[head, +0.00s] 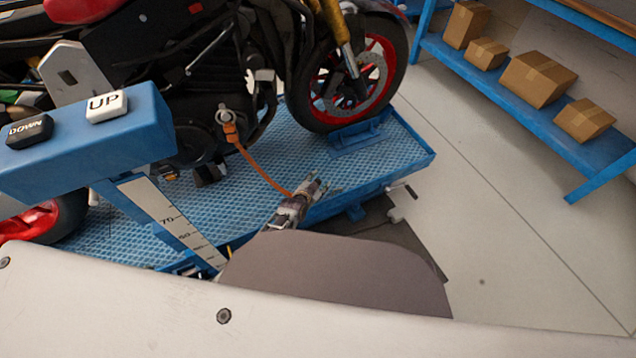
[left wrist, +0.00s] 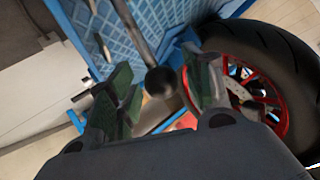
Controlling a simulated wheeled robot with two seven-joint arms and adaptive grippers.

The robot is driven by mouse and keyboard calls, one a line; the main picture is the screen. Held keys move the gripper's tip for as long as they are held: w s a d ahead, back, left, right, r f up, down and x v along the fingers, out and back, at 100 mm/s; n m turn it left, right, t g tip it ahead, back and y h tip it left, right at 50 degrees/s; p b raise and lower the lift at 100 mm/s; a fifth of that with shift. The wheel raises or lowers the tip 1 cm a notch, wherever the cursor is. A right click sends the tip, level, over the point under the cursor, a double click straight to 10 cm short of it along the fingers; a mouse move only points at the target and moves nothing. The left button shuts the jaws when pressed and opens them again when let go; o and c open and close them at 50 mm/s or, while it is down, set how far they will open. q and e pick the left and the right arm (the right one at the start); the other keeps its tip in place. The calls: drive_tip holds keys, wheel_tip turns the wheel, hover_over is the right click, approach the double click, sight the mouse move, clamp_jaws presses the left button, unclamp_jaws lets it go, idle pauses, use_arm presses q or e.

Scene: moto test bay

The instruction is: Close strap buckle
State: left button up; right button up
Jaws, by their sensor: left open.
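An orange strap (head: 248,160) runs from a hook on the motorcycle (head: 240,85) down to the edge of the blue lift platform. At its lower end my left gripper (head: 314,188) covers the spot, so the buckle cannot be told clearly from the fingers. In the left wrist view my left gripper (left wrist: 158,72) is open, its two green-padded fingers apart. A metal rod with a dark round knob (left wrist: 160,82) shows between them, not visibly clamped. Whether it belongs to the buckle I cannot tell. My right gripper is not in view.
The front wheel (head: 345,75) stands on the platform (head: 405,155), close to my left gripper. A crank handle (head: 400,192) juts out at the platform edge. A DOWN/UP control box (head: 120,150) is at left. A blue shelf (head: 590,165) with boxes stands right, beyond clear floor.

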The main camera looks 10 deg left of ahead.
use_arm(q)
drive_tip(key=shift+s+a+r, duration=0.1)
drive_tip(key=shift+s+r, duration=0.05)
drive_tip(key=v, duration=1.1)
drive_tip(key=shift+s, duration=0.3)
idle(0.6)
drive_tip(key=shift+r, duration=0.1)
